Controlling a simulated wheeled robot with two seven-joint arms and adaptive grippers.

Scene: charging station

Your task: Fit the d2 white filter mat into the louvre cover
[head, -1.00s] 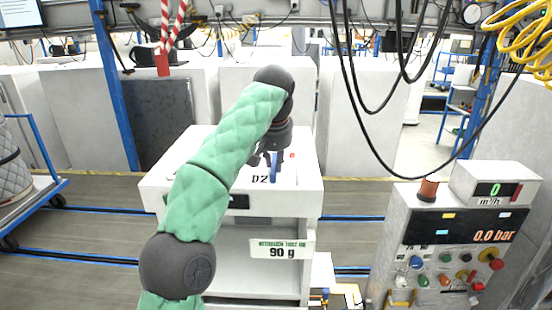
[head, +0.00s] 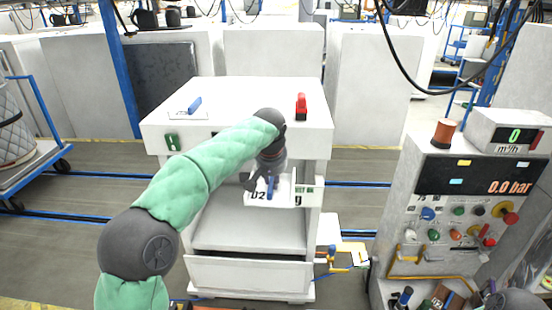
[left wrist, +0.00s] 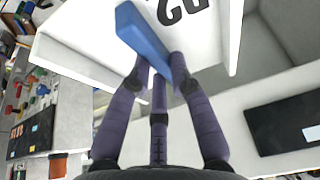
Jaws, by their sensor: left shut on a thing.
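My left gripper (head: 268,180) is shut on the blue handle of a white piece marked D2 (head: 286,195). It holds the piece in front of the white cabinet (head: 247,92), below its top and above the lower shelf. In the left wrist view the gripper's fingers (left wrist: 158,68) close around the blue handle (left wrist: 143,38), and the white plate (left wrist: 205,32) with its upside-down D2 mark lies beyond. I cannot pick out the louvre cover for sure. My right gripper is not in view.
On the cabinet top are another blue handle (head: 195,104) and a red thing (head: 301,107). A label board is partly hidden behind the held piece. A lower drawer (head: 250,272) stands below the shelf. A control panel (head: 455,210) stands at right.

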